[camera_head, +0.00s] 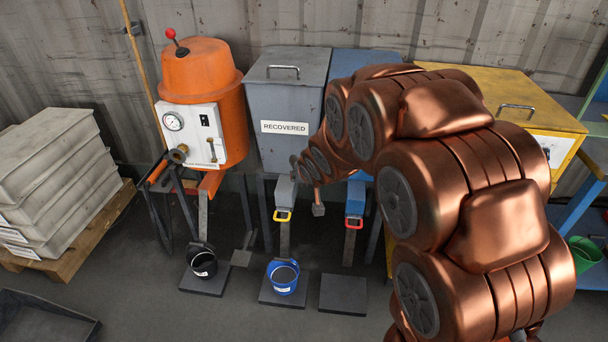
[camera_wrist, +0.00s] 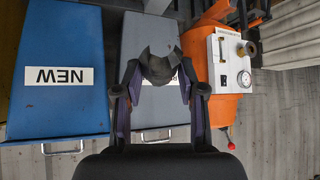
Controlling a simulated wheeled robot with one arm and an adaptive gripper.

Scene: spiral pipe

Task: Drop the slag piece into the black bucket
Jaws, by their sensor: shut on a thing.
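The slag piece (camera_wrist: 159,66) is a dark grey angular lump in the wrist view. It sits between the two fingertips of my gripper (camera_wrist: 160,80), which is shut on it. Behind it in that view are the grey bin's lid and front. In the head view my copper arm hides most of the gripper, and I cannot clearly make out the slag there. The black bucket (camera_head: 203,263) stands upright on a dark floor plate below the orange machine, left of the arm. The bucket does not show in the wrist view.
A blue bucket (camera_head: 284,278) stands right of the black one, with an empty plate (camera_head: 343,295) beyond. The orange machine (camera_head: 202,75), grey RECOVERED bin (camera_head: 284,95) and yellow bin (camera_head: 545,115) line the wall. Stacked slabs (camera_head: 55,180) and a tray (camera_head: 45,318) are at left.

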